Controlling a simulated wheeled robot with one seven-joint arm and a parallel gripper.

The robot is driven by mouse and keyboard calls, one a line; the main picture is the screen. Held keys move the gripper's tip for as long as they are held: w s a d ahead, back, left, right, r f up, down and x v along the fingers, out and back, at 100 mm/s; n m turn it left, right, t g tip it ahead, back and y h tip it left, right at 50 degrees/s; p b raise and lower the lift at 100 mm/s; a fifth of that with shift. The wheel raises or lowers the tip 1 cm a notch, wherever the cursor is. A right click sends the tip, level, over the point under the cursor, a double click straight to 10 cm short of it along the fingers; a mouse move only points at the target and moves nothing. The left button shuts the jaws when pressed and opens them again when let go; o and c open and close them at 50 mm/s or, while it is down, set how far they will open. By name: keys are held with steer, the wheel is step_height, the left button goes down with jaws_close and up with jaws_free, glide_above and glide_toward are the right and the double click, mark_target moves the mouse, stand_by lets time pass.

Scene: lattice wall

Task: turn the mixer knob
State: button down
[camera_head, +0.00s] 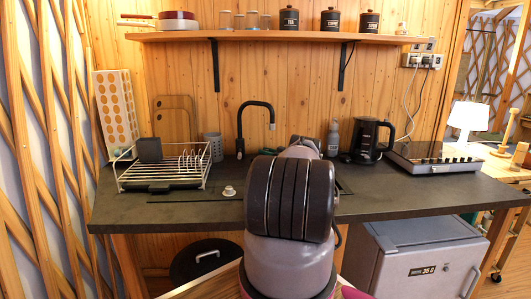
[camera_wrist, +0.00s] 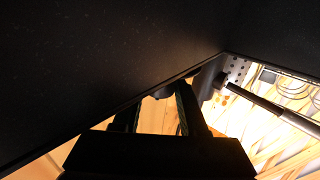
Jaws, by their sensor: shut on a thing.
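The black faucet (camera_head: 239,135) rises behind the counter, left of my arm in the head view. In the wrist view its dark tube (camera_wrist: 270,107) runs at the right. My gripper (camera_wrist: 162,95) shows in the wrist view, its two dark fingers reaching to a small dark rounded piece, the mixer knob (camera_wrist: 162,93). The fingers are shut on it, one on each side. Most of the knob is hidden by shadow and the fingers. In the head view my arm hides both gripper and knob.
The dark counter (camera_head: 150,212) carries a dish rack (camera_head: 165,182) at left, a small round knob-like piece (camera_head: 229,191), a kettle (camera_head: 368,140) and a hob (camera_head: 433,158) at right. A grey bottle (camera_head: 333,138) stands close behind my arm. A shelf (camera_head: 280,37) hangs above.

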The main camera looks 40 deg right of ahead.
steer(key=shift+s+d+r+n+g+y, duration=0.15)
steer(key=shift+d+n+g+y, duration=0.15)
steer(key=shift+y, duration=0.1)
stand_by(0.5)
steer(key=shift+c, duration=2.3)
jaws_free()
steer(key=shift+a, duration=0.15)
steer(key=shift+s+d, duration=0.25)
steer(key=shift+s, duration=0.15)
steer(key=v, duration=0.6)
steer(key=shift+s, duration=0.3)
